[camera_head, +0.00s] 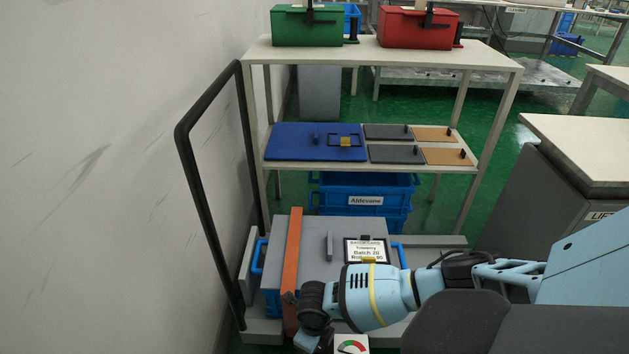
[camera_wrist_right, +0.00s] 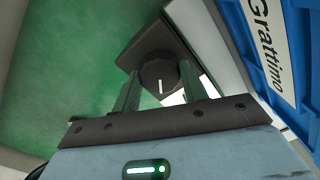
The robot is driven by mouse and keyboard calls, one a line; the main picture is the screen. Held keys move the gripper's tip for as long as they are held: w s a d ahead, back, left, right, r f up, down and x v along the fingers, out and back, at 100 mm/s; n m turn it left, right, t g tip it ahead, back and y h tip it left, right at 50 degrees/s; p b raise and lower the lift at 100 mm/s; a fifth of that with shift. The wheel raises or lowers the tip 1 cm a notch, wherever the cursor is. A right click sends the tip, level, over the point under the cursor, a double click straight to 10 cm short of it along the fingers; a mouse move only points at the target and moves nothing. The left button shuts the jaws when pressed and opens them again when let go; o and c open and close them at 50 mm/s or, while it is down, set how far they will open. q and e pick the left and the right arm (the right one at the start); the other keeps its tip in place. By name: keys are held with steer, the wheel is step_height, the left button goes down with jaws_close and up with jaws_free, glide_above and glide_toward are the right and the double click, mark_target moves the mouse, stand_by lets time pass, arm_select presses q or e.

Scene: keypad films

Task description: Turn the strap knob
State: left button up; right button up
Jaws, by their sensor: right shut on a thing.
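The strap knob (camera_wrist_right: 160,76), dark with a white pointer line, shows in the right wrist view in front of a dark plate. My right gripper (camera_wrist_right: 159,88) has its two fingers on either side of the knob and is shut on it. In the head view my right arm (camera_head: 375,295) reaches in from the right to the strap's near end; its wrist hides the knob there. My left gripper is not in view.
A gauge (camera_head: 351,345) with red and green marks sits at the bottom edge. A black rail (camera_head: 205,180) stands at the left by the wall. The rack's middle shelf holds a blue mat (camera_head: 290,142) and plates. Blue bins (camera_head: 365,187) stand behind.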

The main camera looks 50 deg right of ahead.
steer(key=o, duration=1)
steer(key=shift+r, duration=0.1)
step_height(320, 180, up, 8)
steer(key=p, duration=0.3)
steer(key=shift+f, duration=0.2)
